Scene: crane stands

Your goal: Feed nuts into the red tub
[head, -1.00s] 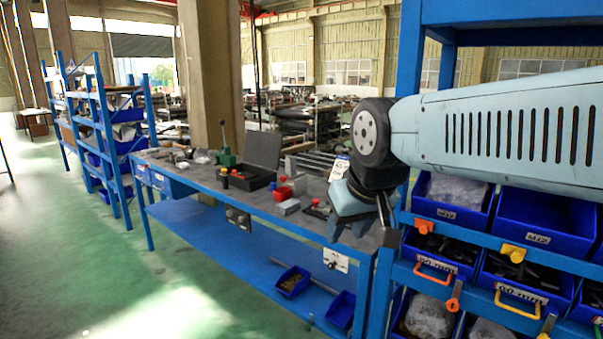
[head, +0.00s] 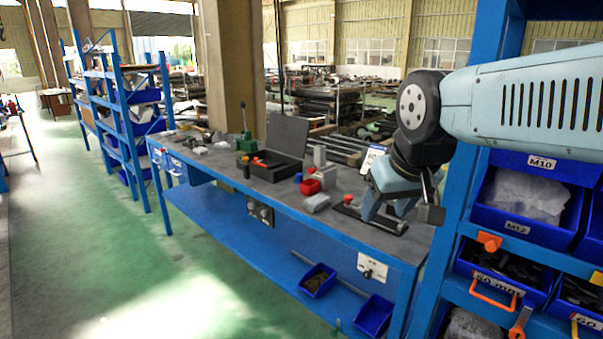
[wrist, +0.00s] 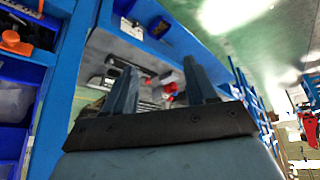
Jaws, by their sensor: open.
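A small red tub (head: 311,187) stands on the grey bench top, beside a grey block; red also shows in the wrist view (wrist: 168,86). A blue bin (head: 318,281) on the bench's lower shelf holds small brownish pieces, too small to tell whether they are nuts. My gripper (head: 400,212) is open and appears empty, in front of the bench's near right end in the head view. In the wrist view my gripper (wrist: 160,64) has its two fingers spread, with the bench top beyond them.
A black open case (head: 281,158) and a green lever tool (head: 246,141) stand on the bench top. A second blue bin (head: 373,316) is on the lower shelf. A blue rack (head: 457,210) with several bins stands at the right. The green floor (head: 190,260) at left is clear.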

